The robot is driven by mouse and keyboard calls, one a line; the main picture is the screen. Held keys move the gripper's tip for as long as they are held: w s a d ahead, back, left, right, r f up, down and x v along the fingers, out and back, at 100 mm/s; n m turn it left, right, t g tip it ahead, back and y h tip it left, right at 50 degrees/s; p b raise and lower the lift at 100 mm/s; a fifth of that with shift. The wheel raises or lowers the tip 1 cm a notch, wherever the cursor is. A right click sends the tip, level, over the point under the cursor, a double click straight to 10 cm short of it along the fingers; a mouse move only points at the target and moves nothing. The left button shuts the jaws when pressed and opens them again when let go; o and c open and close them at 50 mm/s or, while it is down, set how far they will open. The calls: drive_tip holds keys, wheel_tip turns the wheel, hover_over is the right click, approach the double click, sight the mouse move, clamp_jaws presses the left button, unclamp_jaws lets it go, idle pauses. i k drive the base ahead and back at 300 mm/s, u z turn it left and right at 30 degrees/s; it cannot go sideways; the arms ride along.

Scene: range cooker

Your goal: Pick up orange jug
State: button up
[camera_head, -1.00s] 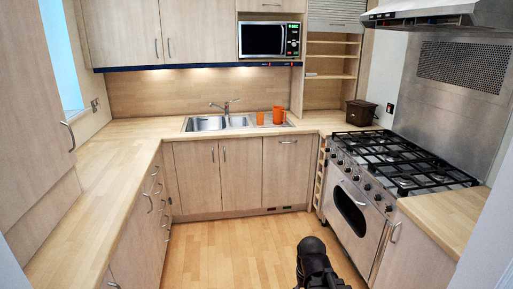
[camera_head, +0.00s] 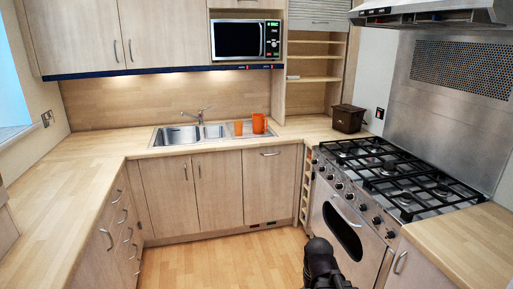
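An orange jug (camera_head: 259,124) stands upright at the right end of the sink unit, on or beside its drainboard. A smaller orange cup (camera_head: 238,128) stands just to its left, with a small gap between them. A dark part of my arm (camera_head: 321,262) shows at the bottom, in front of the cooker and well short of the jug. The fingers of my gripper cannot be made out.
The sink (camera_head: 178,135) is left of the cup. A range cooker (camera_head: 400,180) stands at the right, with a dark brown box (camera_head: 348,119) behind it. A microwave (camera_head: 245,40) hangs above the counter. Floor (camera_head: 220,262) is clear before the cabinets.

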sight(258, 119)
drive_tip(key=i, duration=2.4)
drive_tip(key=u, duration=0.6)
drive_tip(key=i, duration=1.45)
drive_tip(key=u, duration=0.3)
